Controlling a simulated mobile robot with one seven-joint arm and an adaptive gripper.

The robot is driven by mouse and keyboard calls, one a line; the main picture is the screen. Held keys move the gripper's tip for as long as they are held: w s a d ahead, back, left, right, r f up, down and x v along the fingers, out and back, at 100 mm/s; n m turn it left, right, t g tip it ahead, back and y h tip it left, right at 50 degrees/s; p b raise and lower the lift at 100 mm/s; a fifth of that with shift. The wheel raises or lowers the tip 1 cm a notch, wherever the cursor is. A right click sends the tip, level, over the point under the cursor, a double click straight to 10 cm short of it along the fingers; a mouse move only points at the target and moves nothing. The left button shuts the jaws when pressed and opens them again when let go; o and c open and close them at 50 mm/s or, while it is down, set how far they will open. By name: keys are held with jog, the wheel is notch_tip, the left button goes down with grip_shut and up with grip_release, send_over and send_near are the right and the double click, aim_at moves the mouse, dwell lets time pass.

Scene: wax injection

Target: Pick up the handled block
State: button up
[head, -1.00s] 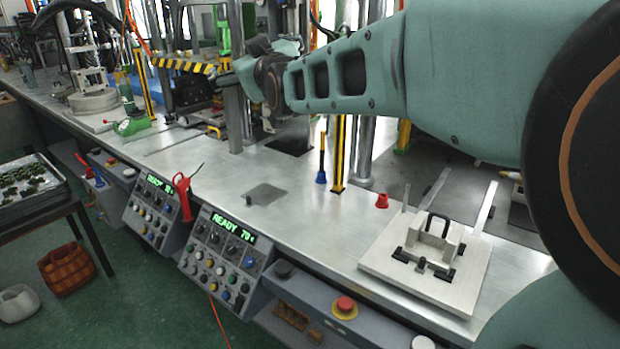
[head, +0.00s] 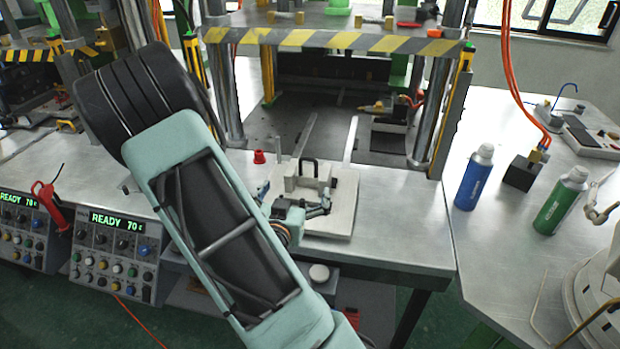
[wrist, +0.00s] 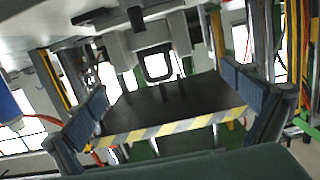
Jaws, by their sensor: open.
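The handled block (head: 291,184) is a pale metal block with a black arched handle (head: 308,162). It sits on a light square plate (head: 343,205) on the bench in the head view. My gripper (head: 322,209) is just in front of it, low over the plate's near part. In the wrist view, which looks upside down, my gripper (wrist: 164,88) is open with its two blue-padded fingers wide apart. The black handle (wrist: 155,78) shows beyond and between them, apparently untouched. My arm and gripper hide part of the plate's left and near side.
A red cone-like piece (head: 259,157) stands left of the plate. Behind is a press with a striped bar (head: 330,39) and posts. A blue bottle (head: 474,178) and a green bottle (head: 560,201) stand on the right table. Bench right of the plate is clear.

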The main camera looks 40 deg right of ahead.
aim_at(308, 176)
jog(key=shift+s+d+f, duration=0.2)
jog(key=shift+s+d, duration=0.1)
jog(key=b, duration=0.2)
jog(key=w+d+b, duration=0.1)
jog(key=b, duration=0.1)
jog(key=shift+f, duration=0.25)
jog(key=d+b, duration=0.1)
jog(key=b, duration=0.3)
jog(key=shift+w, duration=0.35)
jog(key=shift+x, duration=4)
jog(key=shift+r, duration=0.1)
jog(key=shift+c, duration=0.3)
jog(key=c, duration=1.8)
jog(key=shift+r, duration=0.15)
jog(key=shift+c, duration=0.6)
